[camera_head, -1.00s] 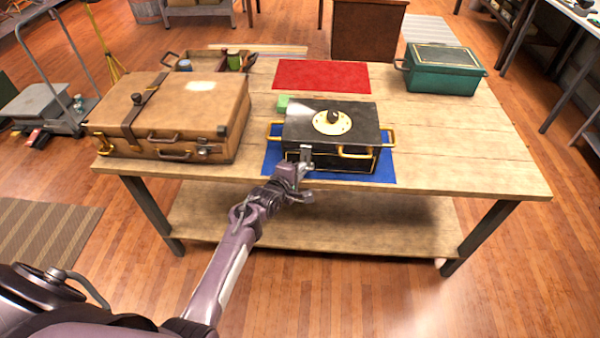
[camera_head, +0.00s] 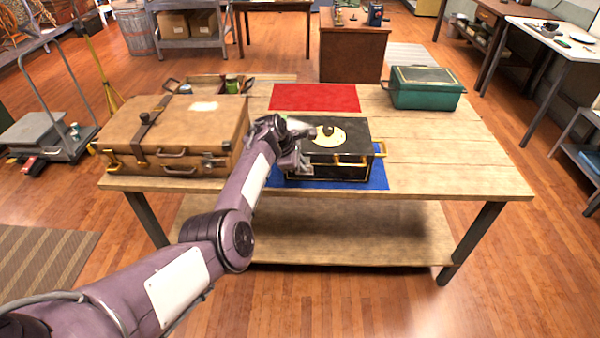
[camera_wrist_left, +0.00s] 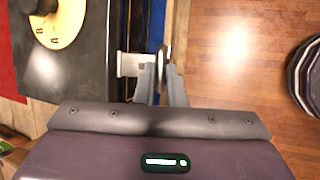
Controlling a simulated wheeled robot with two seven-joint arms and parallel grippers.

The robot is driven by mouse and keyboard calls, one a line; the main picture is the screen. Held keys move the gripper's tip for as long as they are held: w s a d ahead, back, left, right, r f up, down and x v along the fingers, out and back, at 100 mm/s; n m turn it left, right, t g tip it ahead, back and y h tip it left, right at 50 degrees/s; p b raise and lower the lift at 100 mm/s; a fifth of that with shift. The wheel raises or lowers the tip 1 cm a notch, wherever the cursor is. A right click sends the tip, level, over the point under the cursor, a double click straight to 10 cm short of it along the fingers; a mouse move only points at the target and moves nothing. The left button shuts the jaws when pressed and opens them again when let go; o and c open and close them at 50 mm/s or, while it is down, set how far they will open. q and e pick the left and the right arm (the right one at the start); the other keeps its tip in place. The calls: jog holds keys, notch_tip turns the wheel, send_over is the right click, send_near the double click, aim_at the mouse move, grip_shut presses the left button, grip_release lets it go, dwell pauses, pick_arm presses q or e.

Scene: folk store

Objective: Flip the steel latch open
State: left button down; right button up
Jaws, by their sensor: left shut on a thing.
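The black box (camera_head: 345,152) with a cream dial (camera_head: 327,137) and brass handles sits on a blue mat (camera_head: 376,178) on the wooden table. The steel latch (camera_wrist_left: 130,65) shows in the left wrist view as a small silver plate at the box's front edge. My left gripper (camera_head: 303,164) is at the box's front left; in the wrist view its fingers (camera_wrist_left: 160,72) are closed together on the latch. In the head view my wrist covers the box's left end and hides the latch. My right gripper is out of view.
A brown suitcase (camera_head: 180,135) stands left of the box, close to my forearm. A red mat (camera_head: 315,97) lies behind the box, and a green case (camera_head: 425,90) stands at the back right. The table (camera_head: 455,155) is bare to the right.

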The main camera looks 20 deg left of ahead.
pick_arm(q)
jog(key=shift+w+r+g+b, duration=0.15)
jog(key=shift+g+b, duration=0.2)
jog(key=shift+g, duration=0.05)
jog(key=shift+r+g+b, duration=0.15)
jog(key=shift+g+b, duration=0.15)
jog(key=c, duration=1.5)
grip_release()
jog(key=shift+w, duration=0.1)
jog(key=shift+a+r, duration=0.2)
jog(key=shift+r, duration=0.3)
jog(key=v, duration=0.6)
jog(key=shift+s+a+r, duration=0.25)
jog(key=shift+s+r, duration=0.05)
